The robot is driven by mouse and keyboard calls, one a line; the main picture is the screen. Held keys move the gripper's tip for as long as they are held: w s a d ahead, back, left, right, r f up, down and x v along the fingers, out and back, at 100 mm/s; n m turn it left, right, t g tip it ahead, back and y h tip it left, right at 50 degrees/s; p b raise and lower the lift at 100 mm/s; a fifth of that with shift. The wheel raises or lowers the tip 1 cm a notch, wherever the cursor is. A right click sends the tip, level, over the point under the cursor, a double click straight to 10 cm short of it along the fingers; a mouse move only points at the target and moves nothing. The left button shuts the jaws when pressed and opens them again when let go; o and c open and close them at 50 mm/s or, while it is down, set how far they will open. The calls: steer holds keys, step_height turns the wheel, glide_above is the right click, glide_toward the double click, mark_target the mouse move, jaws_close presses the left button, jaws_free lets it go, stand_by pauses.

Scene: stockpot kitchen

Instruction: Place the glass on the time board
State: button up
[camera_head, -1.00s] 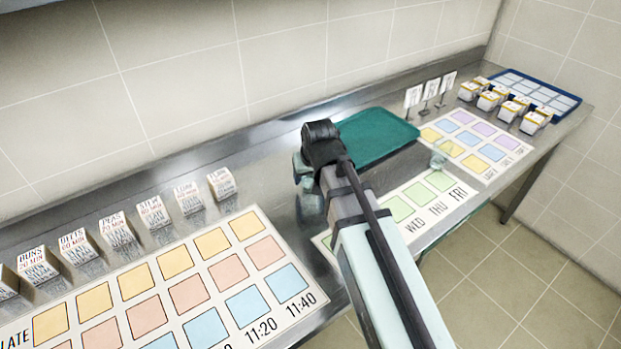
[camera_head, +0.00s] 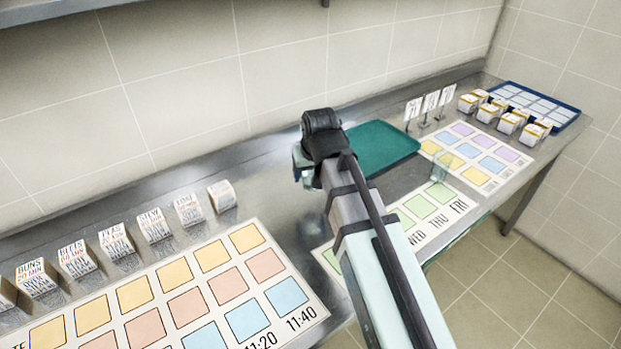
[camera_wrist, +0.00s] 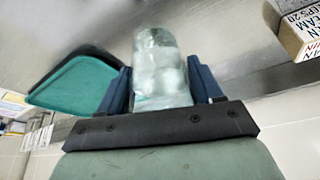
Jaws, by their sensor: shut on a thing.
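The clear glass (camera_wrist: 158,60) is held between the dark blue fingers of my gripper (camera_wrist: 161,88) in the wrist view. In the head view my gripper (camera_head: 304,168) is over the steel counter, behind the time board's right end and left of the green tray; my arm hides most of it. The held glass cannot be made out clearly there. The time board (camera_head: 228,287) is the large white board at lower left, with rows of yellow, pink and blue squares and time labels such as 11:20 and 11:40. No glass shows on its visible part.
Several labelled boxes (camera_head: 116,242) line the board's back edge. A green tray (camera_head: 382,147) lies right of my gripper. Another clear vessel (camera_head: 440,168) stands near the green-square day board (camera_head: 419,206). Farther right are small signs, a coloured-square board, white boxes and a blue tray (camera_head: 540,101).

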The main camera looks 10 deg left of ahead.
steer(key=shift+r, duration=1.9)
